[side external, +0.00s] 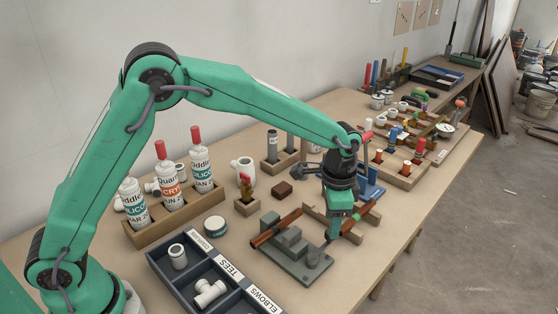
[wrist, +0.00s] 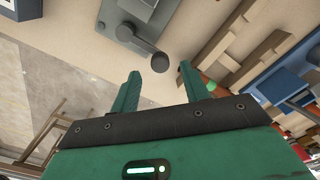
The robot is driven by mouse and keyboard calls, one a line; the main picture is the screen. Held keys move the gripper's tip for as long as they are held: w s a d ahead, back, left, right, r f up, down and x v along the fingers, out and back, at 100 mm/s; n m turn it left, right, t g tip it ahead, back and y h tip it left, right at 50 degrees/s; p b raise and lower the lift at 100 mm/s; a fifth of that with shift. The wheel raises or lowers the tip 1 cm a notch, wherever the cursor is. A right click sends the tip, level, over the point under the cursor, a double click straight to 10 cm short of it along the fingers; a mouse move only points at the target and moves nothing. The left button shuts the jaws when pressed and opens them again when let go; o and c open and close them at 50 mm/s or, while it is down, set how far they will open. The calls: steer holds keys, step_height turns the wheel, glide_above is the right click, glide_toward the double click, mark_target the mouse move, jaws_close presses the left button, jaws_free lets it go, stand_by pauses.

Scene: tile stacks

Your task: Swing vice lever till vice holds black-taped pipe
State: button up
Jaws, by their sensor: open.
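The grey-green vice (side external: 290,244) stands on the bench, and part of it shows at the top of the wrist view (wrist: 130,24). A brown pipe (side external: 268,236) lies at its jaws; whether it is clamped, and any black tape on it, I cannot make out. The vice lever (wrist: 144,43) ends in a dark round knob (wrist: 160,63). My gripper (side external: 333,237) is above the bench just right of the vice. In the wrist view its open fingers (wrist: 159,69) are on either side of the knob in the picture; contact is not clear.
Wooden pipe rests (side external: 318,217) stand behind my gripper, with another pipe (side external: 359,224) partly hidden by it. A dark compartment tray (side external: 232,300) of white fittings is in front left. A bottle rack (side external: 176,214) stands behind it. The bench's front edge is close on the right.

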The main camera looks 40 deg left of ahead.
steer(key=shift+f, duration=1.5)
jaws_close()
